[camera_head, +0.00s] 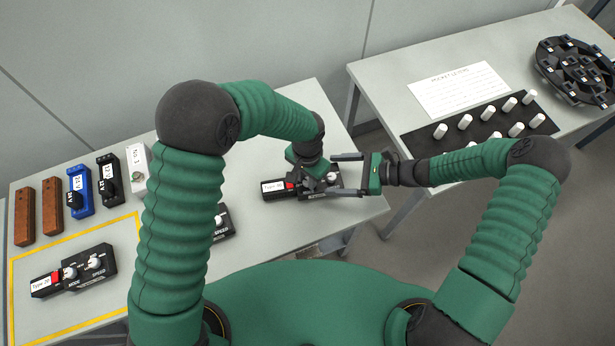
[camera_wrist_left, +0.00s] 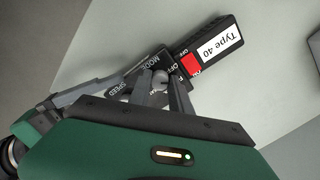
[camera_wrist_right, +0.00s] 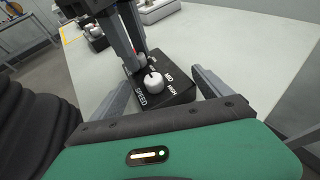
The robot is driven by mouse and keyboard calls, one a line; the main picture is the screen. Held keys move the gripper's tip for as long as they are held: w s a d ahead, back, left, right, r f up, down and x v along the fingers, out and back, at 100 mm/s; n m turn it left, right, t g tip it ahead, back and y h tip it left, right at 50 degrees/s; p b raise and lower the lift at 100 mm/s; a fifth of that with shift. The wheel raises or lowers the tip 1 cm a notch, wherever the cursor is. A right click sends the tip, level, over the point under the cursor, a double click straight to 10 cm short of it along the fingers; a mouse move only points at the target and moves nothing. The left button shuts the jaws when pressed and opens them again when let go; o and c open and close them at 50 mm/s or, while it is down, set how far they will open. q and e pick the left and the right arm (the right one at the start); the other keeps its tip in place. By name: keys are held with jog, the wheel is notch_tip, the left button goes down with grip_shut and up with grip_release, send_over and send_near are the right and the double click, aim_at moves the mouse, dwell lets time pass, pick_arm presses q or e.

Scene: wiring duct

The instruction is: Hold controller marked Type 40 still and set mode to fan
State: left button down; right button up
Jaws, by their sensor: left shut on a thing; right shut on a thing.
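The black controller marked Type 40 (camera_head: 273,190) lies on the grey table near its right edge. Its white label (camera_wrist_left: 220,42) and red patch (camera_wrist_left: 190,65) show in the left wrist view. My left gripper (camera_wrist_left: 165,92) comes down from above with its fingers closed on the mode knob, which they mostly hide, so its setting cannot be read. My right gripper (camera_wrist_right: 160,92) reaches in from the right, its fingers on both sides of the controller's speed end. The white speed knob (camera_wrist_right: 154,82) stands between them, untouched by the right fingers.
A Type 20 controller (camera_head: 98,262) lies inside a yellow border at left. Another controller (camera_head: 222,220) is partly hidden by my left arm. Brown blocks (camera_head: 52,207) and blue (camera_head: 80,190), black and white devices line the back left. A second table holds white pegs (camera_head: 466,122).

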pick_arm(q)
jog(key=shift+d+m, duration=0.2)
jog(key=shift+m, duration=1)
pick_arm(e)
jog(key=shift+s+f, duration=0.15)
jog(key=shift+f, duration=0.15)
pick_arm(q)
jog(key=c, duration=1.5)
grip_release()
pick_arm(e)
jog(key=shift+d, duration=0.1)
pick_arm(q)
jog(key=shift+o, duration=0.2)
notch_tip(320, 180, up, 12)
